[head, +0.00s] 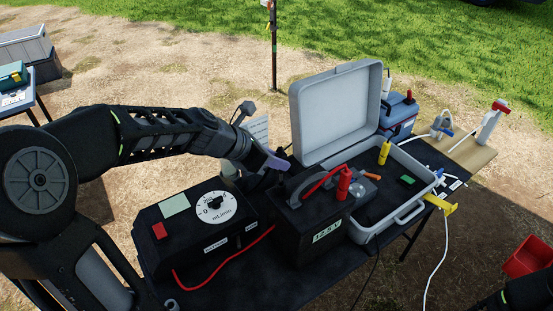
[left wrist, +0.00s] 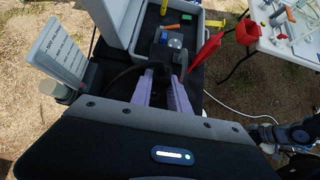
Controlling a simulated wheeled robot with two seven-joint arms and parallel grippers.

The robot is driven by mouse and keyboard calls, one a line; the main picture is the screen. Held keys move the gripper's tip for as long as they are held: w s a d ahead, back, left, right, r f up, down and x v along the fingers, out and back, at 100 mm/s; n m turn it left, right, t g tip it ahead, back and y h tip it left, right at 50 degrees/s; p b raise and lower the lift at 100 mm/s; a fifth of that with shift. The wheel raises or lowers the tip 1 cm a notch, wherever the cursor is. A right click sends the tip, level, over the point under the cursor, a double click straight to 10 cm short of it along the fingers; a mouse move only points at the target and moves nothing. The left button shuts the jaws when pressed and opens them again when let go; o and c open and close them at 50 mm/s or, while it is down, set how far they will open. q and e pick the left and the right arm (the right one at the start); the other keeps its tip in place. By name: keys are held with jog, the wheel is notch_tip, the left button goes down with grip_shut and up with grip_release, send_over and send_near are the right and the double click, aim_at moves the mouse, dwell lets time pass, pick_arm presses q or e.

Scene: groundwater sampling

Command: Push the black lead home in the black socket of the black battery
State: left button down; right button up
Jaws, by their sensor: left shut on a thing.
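The black battery (head: 305,232), marked 12.5 V, stands on the dark table in front of the open grey case. A red plug (head: 343,184) stands upright in its top, with a red lead arching behind it. My left gripper (head: 277,166) is at the battery's back left edge, its lilac fingers pointing down. In the left wrist view the fingers (left wrist: 161,92) are shut on a black piece (left wrist: 160,72), which I take to be the black lead's plug. The black socket is hidden, so I cannot tell how deep the plug sits.
A black pump box (head: 205,232) with a white dial stands close left of the battery. The grey case (head: 415,214) with its raised lid (head: 337,110) stands close behind and right. A label card (left wrist: 60,52) stands left of the gripper. A red bin (head: 528,257) is at far right.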

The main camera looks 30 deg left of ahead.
pick_arm(q)
jog(key=shift+f+b, duration=1.55)
jog(key=shift+f, duration=0.6)
jog(key=c, duration=1.2)
grip_release()
jog(key=shift+o, duration=0.2)
jog(key=v, duration=0.8)
jog(key=shift+d, duration=0.1)
